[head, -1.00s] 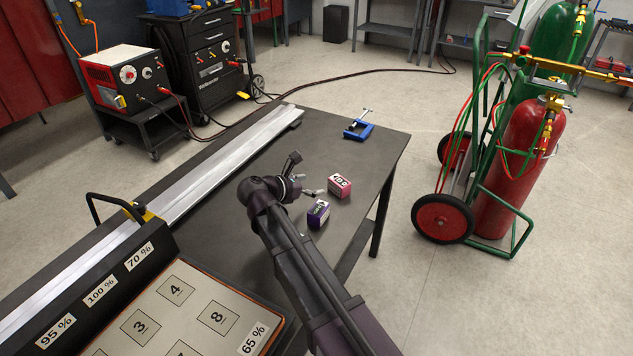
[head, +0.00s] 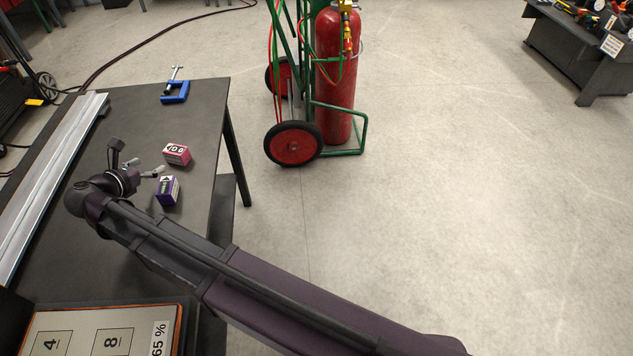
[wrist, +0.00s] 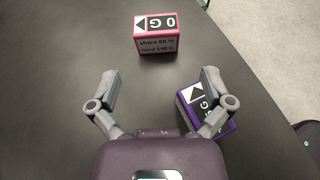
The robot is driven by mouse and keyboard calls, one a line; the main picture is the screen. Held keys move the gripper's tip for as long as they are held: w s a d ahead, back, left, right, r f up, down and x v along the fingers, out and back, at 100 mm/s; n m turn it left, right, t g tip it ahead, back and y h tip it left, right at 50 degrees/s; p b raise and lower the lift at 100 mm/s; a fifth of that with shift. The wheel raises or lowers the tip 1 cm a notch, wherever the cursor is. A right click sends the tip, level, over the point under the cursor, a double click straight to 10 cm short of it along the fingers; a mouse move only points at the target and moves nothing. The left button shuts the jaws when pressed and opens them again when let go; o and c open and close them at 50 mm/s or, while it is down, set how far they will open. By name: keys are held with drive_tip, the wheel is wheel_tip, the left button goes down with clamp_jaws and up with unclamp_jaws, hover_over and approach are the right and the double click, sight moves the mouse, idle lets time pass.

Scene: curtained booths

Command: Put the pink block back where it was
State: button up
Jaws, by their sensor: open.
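The pink block (head: 177,154) rests on the dark table near its right edge. It also shows in the wrist view (wrist: 155,36), ahead of my gripper and centred slightly left, with printed labels on its top and side. My gripper (wrist: 157,75) is open and empty, with its two fingers spread apart and the pink block beyond the fingertips. In the head view my gripper (head: 141,168) is low over the table, to the left of the pink block. I cannot tell its exact height.
A purple block (head: 168,190) stands close to my gripper; in the wrist view (wrist: 207,108) the right finger partly covers it. A blue clamp (head: 175,92) lies at the table's far end. A numbered board (head: 75,335) is at the near end. Beyond the table is a cylinder cart (head: 340,75).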

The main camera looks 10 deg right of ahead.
drive_tip(key=w+d+f+m+g, duration=0.1)
drive_tip(key=d+m, duration=0.1)
drive_tip(key=d, duration=0.3)
drive_tip(key=w+d+f+m+g, duration=0.1)
drive_tip(key=d+f+m, duration=0.1)
drive_tip(key=d, duration=0.3)
drive_tip(key=w+d+f+m+g, duration=0.1)
drive_tip(key=d+m+g, duration=0.1)
drive_tip(key=d, duration=0.3)
drive_tip(key=shift+d+f+m+h, duration=0.2)
drive_tip(key=shift+m+h, duration=0.1)
drive_tip(key=shift+m, duration=0.3)
drive_tip(key=s+d+f+m+g+y, duration=0.2)
drive_tip(key=s+d+m, duration=0.1)
drive_tip(key=d+m, duration=0.4)
drive_tip(key=s+d+f+m+g+y, duration=0.2)
drive_tip(key=d+m, duration=0.6)
drive_tip(key=d, duration=0.6)
drive_tip(key=s+d+f+m+g+y, duration=0.2)
drive_tip(key=s+d+m, duration=0.3)
drive_tip(key=d+m, duration=0.3)
drive_tip(key=d+f+g, duration=0.1)
drive_tip(key=d, duration=0.2)
drive_tip(key=shift+s+g+y, duration=0.35)
drive_tip(key=shift+g+y, duration=0.05)
drive_tip(key=shift+r, duration=0.2)
wheel_tip(320, 180, up, 19)
drive_tip(key=p, duration=1.9)
